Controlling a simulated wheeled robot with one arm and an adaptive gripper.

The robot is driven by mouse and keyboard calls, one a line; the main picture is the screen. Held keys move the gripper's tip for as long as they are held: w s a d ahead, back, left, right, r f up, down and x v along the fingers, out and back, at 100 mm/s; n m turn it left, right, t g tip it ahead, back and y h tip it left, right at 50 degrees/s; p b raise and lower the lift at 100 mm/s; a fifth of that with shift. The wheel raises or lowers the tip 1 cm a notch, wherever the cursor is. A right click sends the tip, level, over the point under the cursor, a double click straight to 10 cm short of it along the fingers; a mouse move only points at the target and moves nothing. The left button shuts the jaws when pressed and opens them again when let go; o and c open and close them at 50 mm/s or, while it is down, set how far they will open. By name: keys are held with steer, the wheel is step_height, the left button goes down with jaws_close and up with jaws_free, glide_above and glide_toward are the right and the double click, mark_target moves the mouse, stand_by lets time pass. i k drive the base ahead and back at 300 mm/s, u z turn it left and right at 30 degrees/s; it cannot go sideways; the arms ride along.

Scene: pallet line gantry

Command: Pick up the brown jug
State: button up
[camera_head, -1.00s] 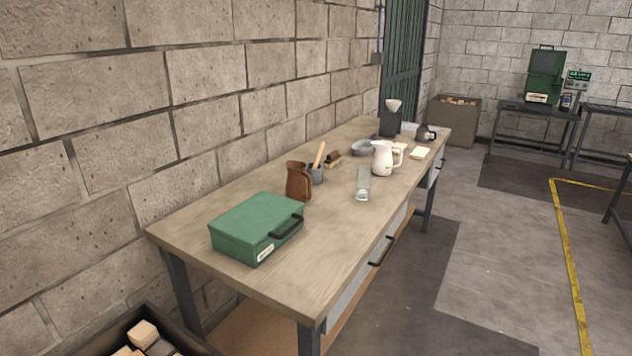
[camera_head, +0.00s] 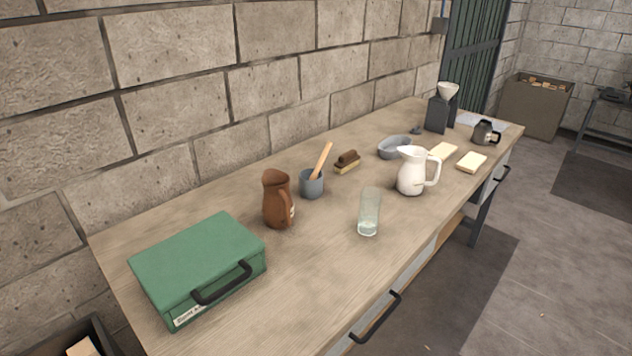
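The brown jug (camera_head: 275,200) stands upright on the wooden workbench (camera_head: 317,247), left of the picture's middle. Its handle is on its right side, turned partly toward me. It stands between the green case (camera_head: 195,262) at the near left and a grey cup (camera_head: 312,186) with a wooden-handled tool in it. The cup is close behind it to the right. My gripper is not in view.
A clear glass (camera_head: 369,212) and a white pitcher (camera_head: 411,172) stand to the right of the jug. A brush (camera_head: 347,162), a grey bowl (camera_head: 394,147) and a dark pot (camera_head: 485,133) are farther back. A block wall (camera_head: 180,100) runs behind the bench. The bench's front is bare near the jug.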

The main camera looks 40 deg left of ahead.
mark_target(278, 204)
steer(key=i, duration=1.45)
steer(key=u, duration=3.65)
